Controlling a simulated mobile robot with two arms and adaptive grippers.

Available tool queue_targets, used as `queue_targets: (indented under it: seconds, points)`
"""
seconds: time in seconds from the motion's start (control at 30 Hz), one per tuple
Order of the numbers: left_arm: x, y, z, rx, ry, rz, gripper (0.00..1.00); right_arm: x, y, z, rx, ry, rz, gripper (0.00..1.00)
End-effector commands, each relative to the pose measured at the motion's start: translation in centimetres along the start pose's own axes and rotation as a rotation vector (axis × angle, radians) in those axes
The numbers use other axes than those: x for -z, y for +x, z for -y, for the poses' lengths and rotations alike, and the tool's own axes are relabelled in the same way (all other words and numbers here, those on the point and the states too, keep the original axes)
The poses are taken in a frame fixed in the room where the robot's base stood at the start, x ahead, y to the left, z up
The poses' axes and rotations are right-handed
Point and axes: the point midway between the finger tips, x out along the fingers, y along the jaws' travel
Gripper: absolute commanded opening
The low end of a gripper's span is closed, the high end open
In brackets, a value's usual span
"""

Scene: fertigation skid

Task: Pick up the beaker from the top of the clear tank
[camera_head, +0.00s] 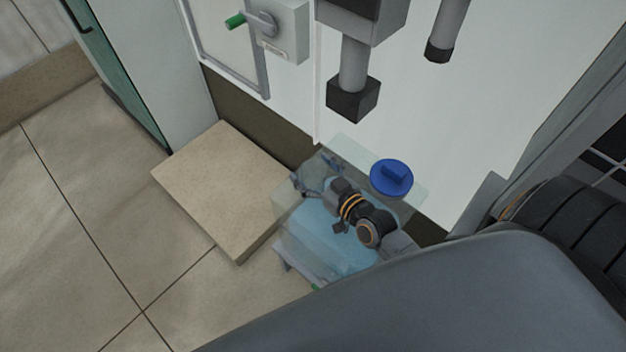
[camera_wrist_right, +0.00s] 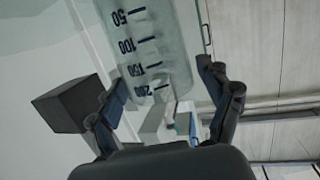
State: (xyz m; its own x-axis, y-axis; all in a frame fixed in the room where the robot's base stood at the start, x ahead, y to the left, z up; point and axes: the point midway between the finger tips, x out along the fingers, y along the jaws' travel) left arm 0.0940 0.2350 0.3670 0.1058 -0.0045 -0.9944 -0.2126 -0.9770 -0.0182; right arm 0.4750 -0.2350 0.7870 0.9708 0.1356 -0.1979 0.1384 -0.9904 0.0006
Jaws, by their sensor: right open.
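The clear tank (camera_head: 330,245) stands on the floor against the white cabinet, with blue liquid inside and a blue cap (camera_head: 391,178) on top. My right gripper (camera_head: 316,174) is over the tank top, left of the cap, its fingers spread. In the right wrist view the clear beaker (camera_wrist_right: 150,45), with dark marks from 50 to 200, is ahead of the open fingers (camera_wrist_right: 162,92), roughly between them. I cannot tell whether they touch it. In the head view the beaker is hard to make out against the clear tank. My left gripper is not in view.
A beige slab (camera_head: 220,185) lies on the tiled floor left of the tank. A grey pipe with a black square end (camera_head: 353,98) hangs above the tank, and this block (camera_wrist_right: 68,104) is left of my fingers in the wrist view. A switch box (camera_head: 280,30) has a green-tipped handle.

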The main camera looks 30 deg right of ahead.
Motion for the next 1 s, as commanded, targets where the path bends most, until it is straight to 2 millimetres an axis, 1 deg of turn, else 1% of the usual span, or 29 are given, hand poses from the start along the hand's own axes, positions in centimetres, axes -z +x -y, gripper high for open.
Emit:
queue_targets:
  seconds: [0.03,0.1,0.2,0.3,0.5,0.67,0.7,0.77,1.0]
  points:
    - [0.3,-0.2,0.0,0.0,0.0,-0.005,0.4,0.2,0.9,0.0,0.0,0.001,-0.003,0.79]
    - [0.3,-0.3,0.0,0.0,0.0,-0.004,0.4,0.1,2.0,0.1,0.0,0.002,-0.003,0.79]
    - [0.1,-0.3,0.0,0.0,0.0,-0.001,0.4,0.1,3.0,0.1,0.0,0.0,-0.002,0.79]
    - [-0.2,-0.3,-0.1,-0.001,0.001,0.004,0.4,0.0,3.5,0.1,0.0,0.001,-0.001,0.79]
    - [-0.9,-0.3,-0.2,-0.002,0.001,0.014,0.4,0.0,3.5,0.1,0.0,0.001,-0.001,0.79]
    - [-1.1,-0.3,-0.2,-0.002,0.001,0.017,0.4,0.0,3.4,0.1,0.0,0.001,0.0,0.47]
    - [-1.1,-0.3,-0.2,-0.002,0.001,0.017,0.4,0.0,3.4,0.1,0.0,0.001,0.0,0.38]
    - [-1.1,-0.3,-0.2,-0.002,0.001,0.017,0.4,0.0,3.4,0.1,0.0,0.001,0.0,0.28]
    - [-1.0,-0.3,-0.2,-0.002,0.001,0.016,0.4,-0.1,3.4,0.1,0.0,0.0,0.0,0.25]
